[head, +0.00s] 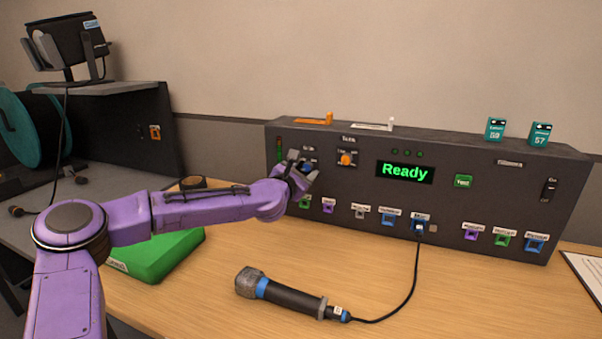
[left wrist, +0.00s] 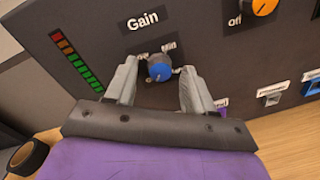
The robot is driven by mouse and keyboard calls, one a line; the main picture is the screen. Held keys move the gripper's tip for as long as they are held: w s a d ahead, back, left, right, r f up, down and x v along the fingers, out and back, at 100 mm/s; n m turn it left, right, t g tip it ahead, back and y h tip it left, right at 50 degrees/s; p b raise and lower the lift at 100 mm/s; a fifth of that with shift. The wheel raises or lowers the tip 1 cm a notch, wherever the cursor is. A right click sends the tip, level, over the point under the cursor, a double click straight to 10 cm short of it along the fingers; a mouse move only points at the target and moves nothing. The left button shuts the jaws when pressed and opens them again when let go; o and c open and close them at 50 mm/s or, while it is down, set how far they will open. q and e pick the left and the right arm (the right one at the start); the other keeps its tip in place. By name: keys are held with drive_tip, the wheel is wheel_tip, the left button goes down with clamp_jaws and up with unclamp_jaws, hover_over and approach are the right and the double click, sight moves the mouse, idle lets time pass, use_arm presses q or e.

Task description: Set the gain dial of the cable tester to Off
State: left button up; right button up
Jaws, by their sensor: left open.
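The cable tester (head: 340,185) is a dark panel box standing on the wooden table. Its gain dial (left wrist: 159,70) is a blue knob under the "Gain" label, with a white pointer mark. In the head view the blue dial (head: 308,168) is partly hidden by my gripper. My left gripper (head: 301,163) is at the panel in front of the dial. In the left wrist view my left gripper's (left wrist: 155,85) grey fingers are open, one on each side of the dial, with gaps between them and the knob. My right gripper is not in view.
An orange dial (head: 346,159) sits right of the gain dial. The green "Ready" display (head: 405,171) is further right. Several coloured sockets line the panel's lower edge. A microphone (head: 285,294) with a plugged cable lies in front, and a green box (head: 155,254) lies under my left arm.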

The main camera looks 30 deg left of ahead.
use_arm(q)
drive_tip(key=s+d, duration=0.1)
drive_tip(key=s, duration=0.9)
drive_tip(key=shift+d+p, duration=0.3)
drive_tip(key=shift+d, duration=0.05)
drive_tip(key=shift+s+r, duration=0.1)
